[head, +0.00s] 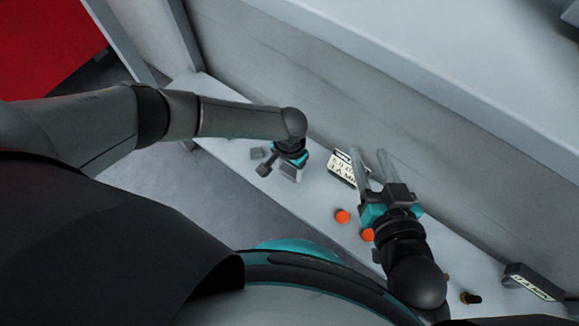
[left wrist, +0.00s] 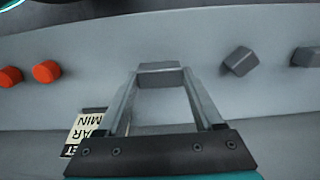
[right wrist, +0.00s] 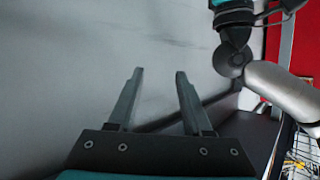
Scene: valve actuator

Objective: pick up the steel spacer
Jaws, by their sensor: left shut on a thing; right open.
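The steel spacer looks like a plain grey block (left wrist: 160,77). It sits between the fingertips of my left gripper (left wrist: 160,84), which is shut on it. In the head view my left gripper (head: 291,163) points down over the pale shelf (head: 225,118), with the held block (head: 290,174) under it. I cannot tell whether the block is clear of the shelf. My right gripper (right wrist: 160,73) is open and empty. In the head view the right gripper (head: 370,155) is raised in front of the back panel, with its fingers pointing away.
Two more grey blocks (left wrist: 240,61) (left wrist: 306,57) lie beside the held one. Two orange cylinders (head: 342,216) (head: 367,235) lie on the shelf, with a lettered label (head: 345,169) behind. A brass-and-black part (head: 470,298) and a labelled dark bin (head: 533,282) stand at the right.

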